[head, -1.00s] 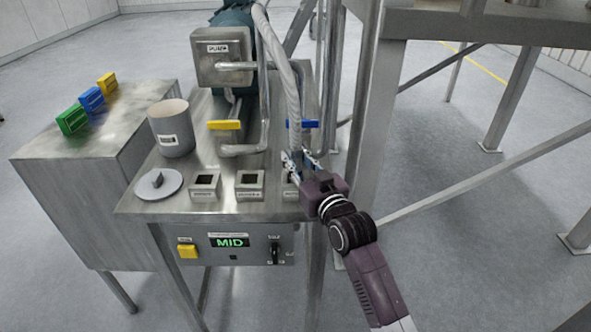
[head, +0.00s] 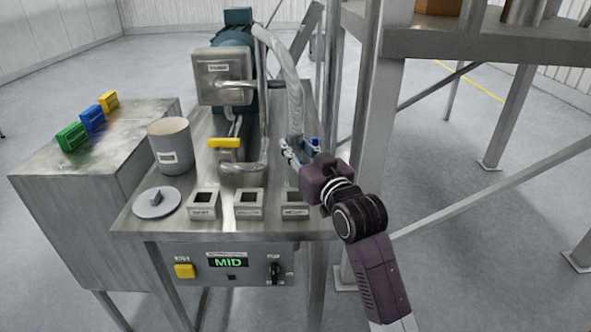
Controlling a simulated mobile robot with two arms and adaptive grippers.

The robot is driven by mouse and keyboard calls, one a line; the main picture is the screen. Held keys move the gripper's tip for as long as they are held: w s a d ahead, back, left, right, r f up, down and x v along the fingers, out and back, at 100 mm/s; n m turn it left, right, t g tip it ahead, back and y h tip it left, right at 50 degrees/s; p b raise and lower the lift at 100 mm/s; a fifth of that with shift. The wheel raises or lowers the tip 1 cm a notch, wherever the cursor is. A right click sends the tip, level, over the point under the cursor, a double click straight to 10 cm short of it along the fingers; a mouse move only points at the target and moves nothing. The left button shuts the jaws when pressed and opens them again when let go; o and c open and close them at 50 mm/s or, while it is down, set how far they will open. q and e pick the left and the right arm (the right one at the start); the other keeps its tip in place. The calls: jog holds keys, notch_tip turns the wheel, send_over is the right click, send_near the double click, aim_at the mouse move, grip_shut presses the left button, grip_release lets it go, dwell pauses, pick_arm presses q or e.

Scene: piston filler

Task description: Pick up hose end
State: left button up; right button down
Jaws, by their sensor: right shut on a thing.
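The grey ribbed hose (head: 292,85) runs from the top of the pump assembly and curves down to my right gripper (head: 298,150). My right gripper is shut on the hose end, above the right part of the steel table (head: 270,180). The fingers partly cover the lower end of the hose, so its tip is hidden. A blue-handled part (head: 314,145) shows just behind the fingers. My left gripper is not in view.
Three small square holders (head: 249,203) line the table front, beside a round lid (head: 156,202) and a grey pot (head: 170,148). A yellow-handled valve (head: 224,143) stands mid-table. A steel frame leg (head: 366,160) rises close to the right of the gripper.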

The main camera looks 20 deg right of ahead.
notch_tip(320, 180, up, 11)
jog(key=shift+r+b, duration=0.2)
jog(key=shift+b, duration=0.4)
jog(key=shift+r+p, duration=0.45)
jog(key=shift+r, duration=0.25)
notch_tip(320, 180, up, 5)
jog(key=p, duration=0.4)
jog(key=shift+f, duration=0.2)
